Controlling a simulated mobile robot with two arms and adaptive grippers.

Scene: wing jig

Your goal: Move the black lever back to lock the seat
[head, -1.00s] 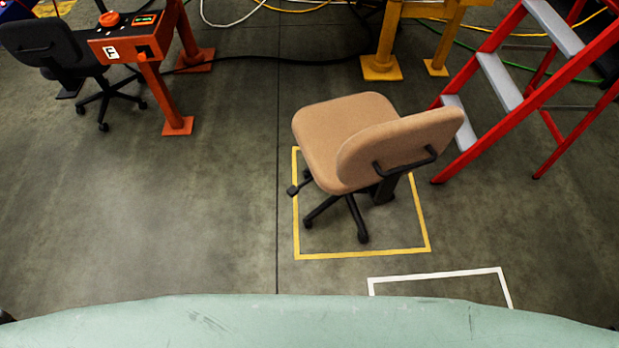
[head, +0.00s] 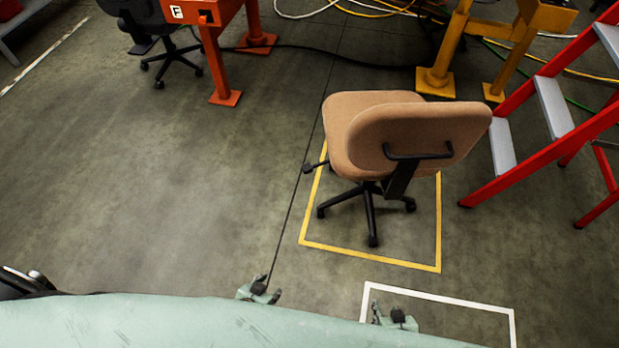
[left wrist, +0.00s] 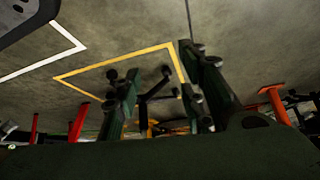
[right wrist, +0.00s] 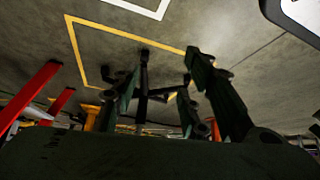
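A tan office chair (head: 408,135) stands inside a yellow floor outline, its backrest toward me and to the right. A black lever (head: 318,167) sticks out to the left from under its seat. My left gripper (head: 260,292) and right gripper (head: 395,318) are low in front of me, apart from the chair and its lever. In the left wrist view the left gripper (left wrist: 163,85) has its fingers spread and empty. In the right wrist view the right gripper (right wrist: 162,85) is also spread and empty. The chair's black legs show beyond the fingers, upside down.
A red ladder (head: 560,125) stands close to the chair's right. An orange stand (head: 220,75) and a black chair (head: 150,40) are at back left. A yellow stand (head: 437,82) and cables lie behind. Open floor lies left of the chair, and a white outline (head: 440,297) in front.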

